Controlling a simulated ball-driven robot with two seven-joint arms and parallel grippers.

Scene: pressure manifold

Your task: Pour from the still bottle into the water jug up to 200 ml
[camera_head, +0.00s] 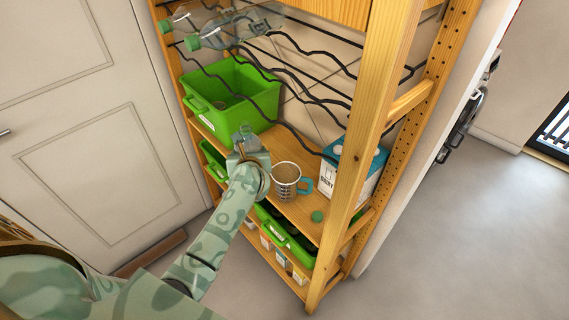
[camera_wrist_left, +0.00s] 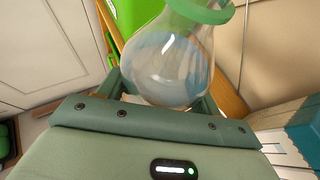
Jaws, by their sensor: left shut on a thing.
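The still bottle (camera_head: 246,132) is clear; its upper part shows just above my left gripper (camera_head: 246,152) in the head view. In the left wrist view the clear bottle (camera_wrist_left: 170,65) fills the middle, with a green ring around its neck, between the fingers of my left gripper (camera_wrist_left: 163,100), which is shut on it. The water jug (camera_head: 286,182), a see-through cup with dark marks and a blue handle, stands upright on the wooden shelf to the right of the gripper, apart from the bottle. Its fill level cannot be read. My right gripper is not in view.
A green crate (camera_head: 238,88) stands behind the gripper. A blue-and-white carton (camera_head: 333,170) is right of the jug, beside the wooden post (camera_head: 363,130). Capped bottles (camera_head: 225,35) lie on the wire rack above.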

